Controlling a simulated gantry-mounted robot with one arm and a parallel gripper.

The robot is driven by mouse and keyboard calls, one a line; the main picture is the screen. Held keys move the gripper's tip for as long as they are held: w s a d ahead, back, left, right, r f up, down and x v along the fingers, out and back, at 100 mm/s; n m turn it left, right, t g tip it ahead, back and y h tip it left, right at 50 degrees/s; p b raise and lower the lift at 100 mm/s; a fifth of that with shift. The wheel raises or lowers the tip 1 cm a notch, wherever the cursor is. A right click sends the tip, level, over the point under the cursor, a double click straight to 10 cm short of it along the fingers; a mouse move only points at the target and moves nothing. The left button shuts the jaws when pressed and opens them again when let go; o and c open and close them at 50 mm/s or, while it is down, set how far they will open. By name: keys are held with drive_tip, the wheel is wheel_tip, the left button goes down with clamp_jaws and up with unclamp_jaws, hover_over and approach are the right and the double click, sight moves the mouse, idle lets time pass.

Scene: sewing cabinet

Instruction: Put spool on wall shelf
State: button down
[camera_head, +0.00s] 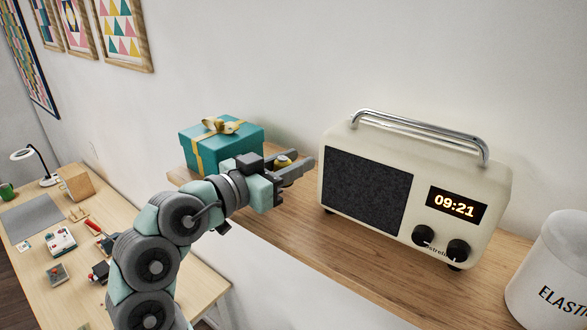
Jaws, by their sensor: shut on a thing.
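The wooden wall shelf (300,248) runs across the picture from the teal gift box to the white jar. My gripper (296,168) is over the shelf, between the gift box and the radio. It is shut on a small yellow spool (283,162), which shows only in part between the fingers. I cannot tell whether the spool touches the shelf, because my gripper hides its underside.
A teal gift box (222,146) with a gold bow stands left of my gripper. A cream radio (415,190) stands close on its right. A white jar (553,270) is at far right. Below left, a table (130,215) holds several small items.

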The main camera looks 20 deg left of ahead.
sight(244, 215)
drive_tip(key=shift+f, duration=1.05)
drive_tip(key=shift+f, duration=0.15)
drive_tip(key=c, duration=1.1)
unclamp_jaws()
drive_tip(key=shift+o, duration=0.2)
drive_tip(key=shift+r, duration=0.3)
drive_tip(key=b+v, duration=0.3)
drive_tip(key=v, duration=0.9)
drive_tip(key=shift+a+f, duration=0.1)
drive_tip(key=shift+f, duration=0.1)
